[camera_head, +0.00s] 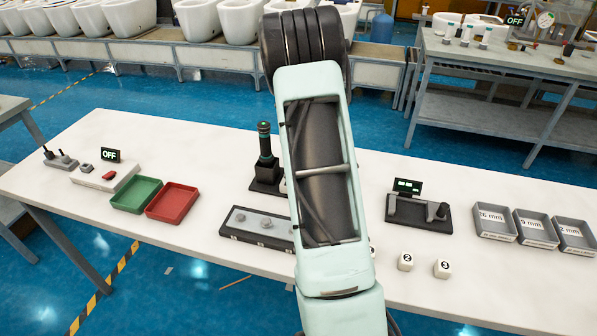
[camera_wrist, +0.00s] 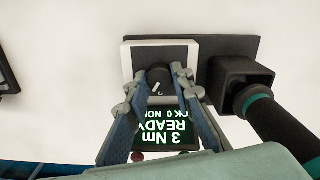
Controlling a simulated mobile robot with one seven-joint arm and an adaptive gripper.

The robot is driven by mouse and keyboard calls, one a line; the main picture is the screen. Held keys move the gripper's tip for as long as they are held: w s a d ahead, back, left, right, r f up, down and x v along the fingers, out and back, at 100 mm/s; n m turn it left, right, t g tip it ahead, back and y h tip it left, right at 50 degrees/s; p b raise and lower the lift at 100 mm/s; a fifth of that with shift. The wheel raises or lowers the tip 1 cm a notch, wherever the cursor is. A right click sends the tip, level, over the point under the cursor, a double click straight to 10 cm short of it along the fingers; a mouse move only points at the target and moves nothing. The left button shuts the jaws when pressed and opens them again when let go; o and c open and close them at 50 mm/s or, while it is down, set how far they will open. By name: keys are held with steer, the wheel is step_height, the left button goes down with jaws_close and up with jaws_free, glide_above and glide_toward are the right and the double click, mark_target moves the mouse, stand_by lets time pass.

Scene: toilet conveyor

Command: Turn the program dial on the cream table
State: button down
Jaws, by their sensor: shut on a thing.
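The program dial (camera_wrist: 158,82) is a round black knob with a short white pointer mark, set on a white and grey unit. My gripper (camera_wrist: 158,77) has one finger on each side of the dial and is shut on it in the wrist view. In the head view my arm hides the dial and my gripper. The cream table (camera_head: 215,155) spans the middle of the head view.
A black tool with green bands (camera_head: 265,150) stands in a dark holder beside the unit. A grey panel (camera_head: 255,226), green tray (camera_head: 137,195) and red tray (camera_head: 172,203) lie left. A black device (camera_head: 419,210), white numbered cubes (camera_head: 405,261) and grey bins (camera_head: 494,222) sit right.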

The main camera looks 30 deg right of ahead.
steer(key=m, duration=0.5)
steer(key=shift+m, duration=0.4)
stand_by(0.4)
steer(key=c, duration=1.7)
jaws_free()
step_height(320, 180, up, 12)
steer(key=shift+r, duration=0.1)
